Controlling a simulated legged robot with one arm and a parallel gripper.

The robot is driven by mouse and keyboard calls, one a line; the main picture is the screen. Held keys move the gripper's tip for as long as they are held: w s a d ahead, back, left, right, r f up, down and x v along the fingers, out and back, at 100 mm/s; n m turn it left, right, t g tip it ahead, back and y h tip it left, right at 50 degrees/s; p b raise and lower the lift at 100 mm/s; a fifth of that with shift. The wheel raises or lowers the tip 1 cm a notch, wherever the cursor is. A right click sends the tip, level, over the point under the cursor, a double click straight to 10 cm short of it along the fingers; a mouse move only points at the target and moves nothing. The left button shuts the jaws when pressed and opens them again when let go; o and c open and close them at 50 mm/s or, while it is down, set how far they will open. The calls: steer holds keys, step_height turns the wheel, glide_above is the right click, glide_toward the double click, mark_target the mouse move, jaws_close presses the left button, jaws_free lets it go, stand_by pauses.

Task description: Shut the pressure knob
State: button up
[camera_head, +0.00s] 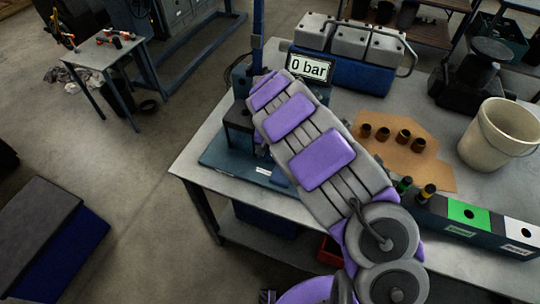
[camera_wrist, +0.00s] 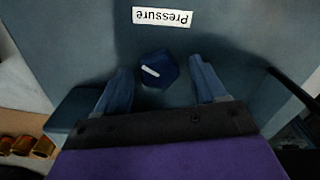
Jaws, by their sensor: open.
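The pressure knob (camera_wrist: 158,70) is a small dark blue knob with a white line across it, in the wrist view. It sits on a blue-grey panel (camera_wrist: 230,45) beside a white label reading "Pressure" (camera_wrist: 162,17), which appears upside down. My gripper (camera_wrist: 160,82) is open, with one finger on each side of the knob; I cannot tell how close the fingertips are to the panel. In the head view my arm hides the knob and gripper. The display (camera_head: 310,67) behind my arm reads "0 bar".
The workbench (camera_head: 205,150) carries a blue and grey engine block (camera_head: 345,62) behind, brown cups on cardboard (camera_head: 440,177), a white bucket (camera_head: 498,138) at right and a box with green and white panels (camera_head: 468,215). A small table (camera_head: 95,52) stands at far left.

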mark_target(269, 154)
steer(key=shift+f, duration=0.75)
steer(key=shift+c, duration=0.3)
steer(key=c, duration=1)
steer(key=shift+m+p, duration=0.55)
steer(key=shift+m, duration=1.75)
steer(key=o, duration=1.1)
steer(key=shift+a, duration=0.1)
steer(key=shift+c, duration=0.2)
step_height(269, 154, up, 17)
steer(key=p, duration=0.2)
steer(key=shift+r, duration=0.15)
